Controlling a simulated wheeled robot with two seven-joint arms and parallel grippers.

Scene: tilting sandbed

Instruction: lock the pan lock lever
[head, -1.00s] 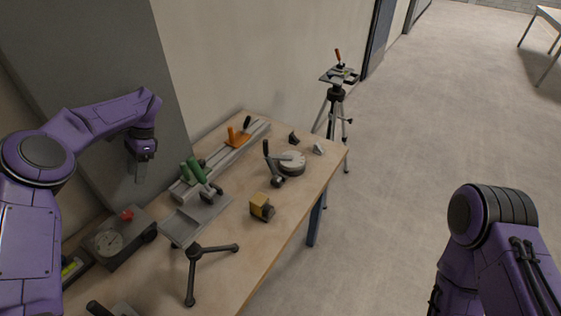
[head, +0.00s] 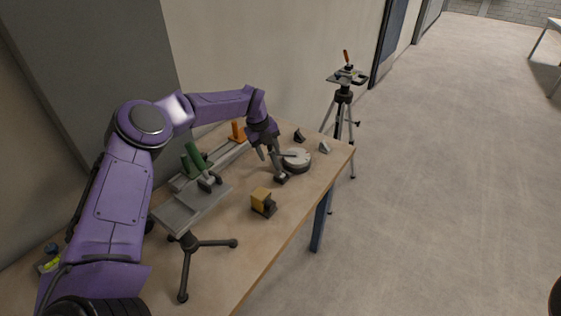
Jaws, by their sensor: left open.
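My left gripper (head: 268,152) is over the table's right part, pointing down, with its fingers apart. It is at the dark upright lever beside a round grey disc (head: 296,159). The lever's dark foot (head: 281,178) shows below the fingers; its handle is hidden by the gripper, and I cannot tell whether they touch. A tripod (head: 343,97) stands behind the table, with a flat head and an upright orange-handled lever (head: 346,57) on top. No label shows which lever is the pan lock lever. My right gripper is out of view.
The wooden table (head: 225,262) holds a yellow and black block (head: 262,202), a green-handled clamp (head: 194,160), an orange piece on a rail (head: 238,131) and a grey tray on a small tripod (head: 188,242). Two small wedges (head: 299,135) lie behind the disc.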

